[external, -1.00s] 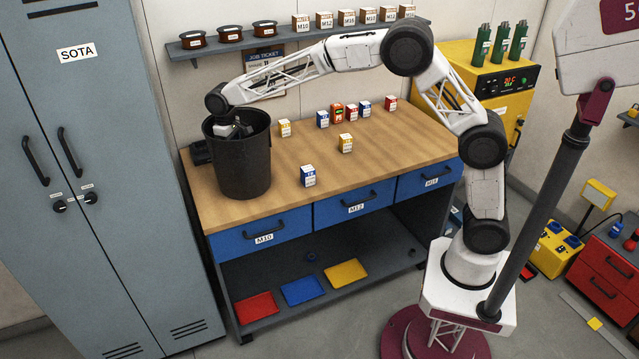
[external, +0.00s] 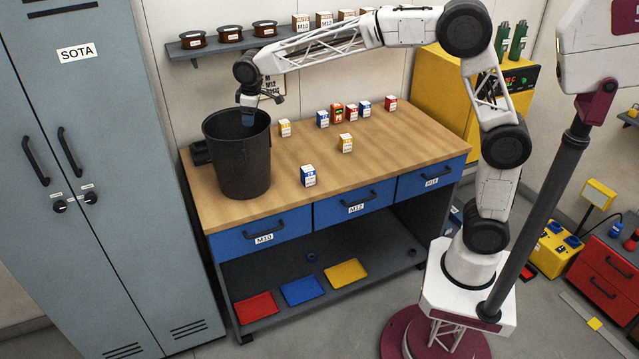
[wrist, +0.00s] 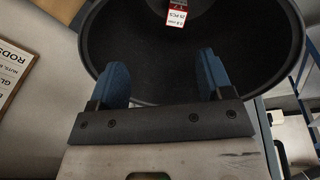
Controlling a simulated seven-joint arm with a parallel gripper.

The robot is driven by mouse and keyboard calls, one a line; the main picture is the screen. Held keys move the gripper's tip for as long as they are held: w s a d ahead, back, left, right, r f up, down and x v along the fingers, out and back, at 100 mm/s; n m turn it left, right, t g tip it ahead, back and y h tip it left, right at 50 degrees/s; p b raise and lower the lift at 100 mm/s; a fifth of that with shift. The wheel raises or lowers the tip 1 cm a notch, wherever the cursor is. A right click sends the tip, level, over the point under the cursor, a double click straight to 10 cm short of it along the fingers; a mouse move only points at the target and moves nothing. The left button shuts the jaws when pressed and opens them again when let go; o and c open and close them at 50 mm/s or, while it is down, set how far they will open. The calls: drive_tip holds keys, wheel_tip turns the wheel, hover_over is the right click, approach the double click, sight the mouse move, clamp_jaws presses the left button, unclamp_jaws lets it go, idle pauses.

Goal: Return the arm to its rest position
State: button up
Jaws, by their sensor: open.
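My gripper (external: 248,118) points down at the mouth of the black bin (external: 243,170) on the left of the workbench. In the wrist view my gripper (wrist: 163,78) has its two blue fingers spread apart with nothing between them. The bin (wrist: 275,45) lies beyond the fingers there.
Small boxes, among them a blue one (external: 308,176) and a yellow one (external: 345,143), stand on the bench (external: 400,145). A wall shelf (external: 225,43) with spools and boxes is behind my forearm. A grey locker (external: 100,200) stands left. A dark pole (external: 540,200) rises beside my base.

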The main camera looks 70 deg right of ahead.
drive_tip(key=s+d+r, duration=0.1)
drive_tip(key=s+r, duration=0.2)
drive_tip(key=s, duration=0.8)
drive_tip(key=s+d+r, duration=0.1)
drive_tip(key=s+r, duration=0.2)
drive_tip(key=s, duration=0.8)
drive_tip(key=s+f+m, duration=0.1)
drive_tip(key=s+f, duration=0.3)
drive_tip(key=s, duration=0.7)
drive_tip(key=s+f+m, duration=0.1)
drive_tip(key=s+f, duration=0.2)
drive_tip(key=s, duration=0.7)
drive_tip(key=s+f+m, duration=0.2)
drive_tip(key=s+f, duration=0.2)
drive_tip(key=s, duration=0.7)
drive_tip(key=shift+s+f+t+y, duration=0.3)
drive_tip(key=shift+s+f, duration=0.05)
